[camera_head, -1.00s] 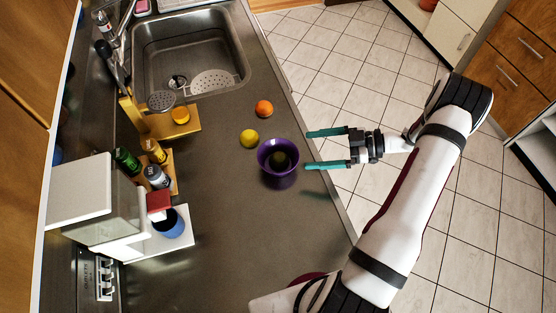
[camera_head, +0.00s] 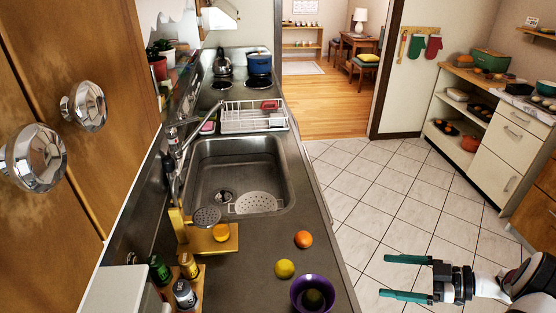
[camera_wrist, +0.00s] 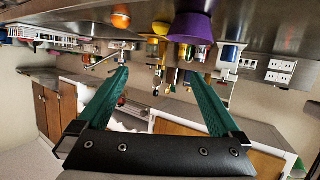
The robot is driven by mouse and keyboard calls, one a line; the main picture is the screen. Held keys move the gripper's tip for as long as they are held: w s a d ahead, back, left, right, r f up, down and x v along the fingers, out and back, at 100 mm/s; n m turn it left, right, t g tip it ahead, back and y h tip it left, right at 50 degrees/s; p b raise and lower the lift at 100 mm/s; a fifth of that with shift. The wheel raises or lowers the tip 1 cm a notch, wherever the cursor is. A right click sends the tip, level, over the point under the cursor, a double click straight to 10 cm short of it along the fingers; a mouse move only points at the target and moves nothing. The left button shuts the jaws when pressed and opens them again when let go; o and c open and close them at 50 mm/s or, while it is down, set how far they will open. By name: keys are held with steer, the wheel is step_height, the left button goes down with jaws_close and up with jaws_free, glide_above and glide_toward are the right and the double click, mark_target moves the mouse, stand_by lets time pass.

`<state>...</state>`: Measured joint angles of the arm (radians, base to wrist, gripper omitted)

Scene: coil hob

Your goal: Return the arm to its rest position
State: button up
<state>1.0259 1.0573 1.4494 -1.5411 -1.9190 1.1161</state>
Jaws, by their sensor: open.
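My gripper (camera_head: 398,278) has two teal fingers, spread apart with nothing between them. In the head view it is at the lower right, over the tiled floor, to the right of the counter edge. In the wrist view the open fingers (camera_wrist: 160,98) point toward the counter. A purple bowl (camera_head: 298,290) with a dark round thing inside stands on the counter left of my gripper, apart from it. It also shows in the wrist view (camera_wrist: 192,28).
An orange (camera_head: 303,239) and a yellow lemon (camera_head: 284,268) lie on the counter (camera_head: 258,258) near the bowl. The sink (camera_head: 205,168) and dish rack (camera_head: 236,119) are beyond. Small jars (camera_head: 185,294) stand at left. The tiled floor (camera_head: 370,195) beside the counter is clear.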

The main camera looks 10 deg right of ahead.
steer(key=w+r+m+t+h, duration=0.45)
steer(key=w+r+h, duration=0.25)
steer(key=w+r, duration=0.5)
step_height(320, 180, up, 6)
steer(key=w+m+h, duration=0.3)
steer(key=m+h, duration=0.4)
steer(key=h, duration=0.1)
steer(key=s+a+f+m+g+y, duration=0.1)
steer(key=s+a+g, duration=0.3)
steer(key=s+a, duration=0.4)
steer(key=s+a+f+m+g+y, duration=0.2)
steer(key=s+a, duration=0.6)
steer(key=s, duration=0.8)
steer(key=s+a+f+m+g+y, duration=0.1)
steer(key=s+a+f+m+g, duration=0.2)
steer(key=s+a+g, duration=0.3)
steer(key=s+a, duration=0.3)
steer(key=s, duration=0.4)
steer(key=shift+m+y, duration=0.3)
steer(key=shift+m, duration=0.05)
steer(key=shift+f, duration=0.1)
